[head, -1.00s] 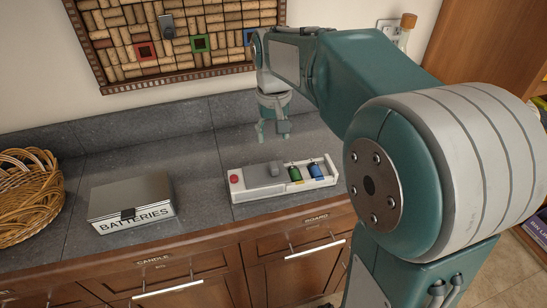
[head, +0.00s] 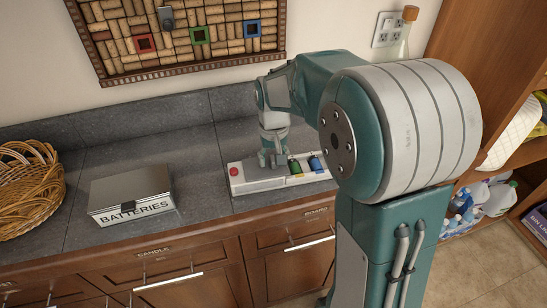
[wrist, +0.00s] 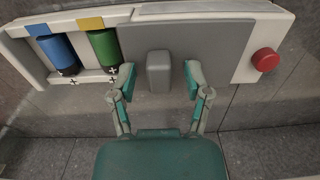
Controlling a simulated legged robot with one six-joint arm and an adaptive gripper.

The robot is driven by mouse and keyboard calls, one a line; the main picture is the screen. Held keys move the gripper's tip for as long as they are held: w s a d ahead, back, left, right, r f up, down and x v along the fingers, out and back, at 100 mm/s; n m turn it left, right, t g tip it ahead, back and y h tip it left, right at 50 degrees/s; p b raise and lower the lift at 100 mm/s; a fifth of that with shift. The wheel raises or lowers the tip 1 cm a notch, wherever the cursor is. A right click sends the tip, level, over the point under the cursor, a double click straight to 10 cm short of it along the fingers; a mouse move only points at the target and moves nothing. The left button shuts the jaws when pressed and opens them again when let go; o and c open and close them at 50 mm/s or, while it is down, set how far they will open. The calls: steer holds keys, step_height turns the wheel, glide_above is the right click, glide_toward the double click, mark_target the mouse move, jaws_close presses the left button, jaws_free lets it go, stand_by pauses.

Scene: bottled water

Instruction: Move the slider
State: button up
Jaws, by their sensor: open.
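The slider (wrist: 203,42) is a flat grey cover with a raised grey handle (wrist: 160,72), on a white box (wrist: 130,15) on the counter. In the wrist view my gripper (wrist: 160,82) is open, with one finger on each side of the handle. Gaps show between the fingers and the handle. In the head view my gripper (head: 270,160) is over the box (head: 322,176) and hides the handle. A green battery (wrist: 104,47) and a blue battery (wrist: 57,52) lie in the box's open part, left of the slider in the wrist view.
A red button (wrist: 265,60) is at the other end of the box. A metal case marked BATTERIES (head: 131,195) stands left of the box, and a wicker basket (head: 28,195) is farther left. The counter between the case and box is clear.

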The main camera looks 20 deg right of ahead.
jaws_close()
steer(key=d, duration=1.2)
steer(key=shift+s+d, duration=0.15)
steer(key=shift+s, duration=0.25)
jaws_free()
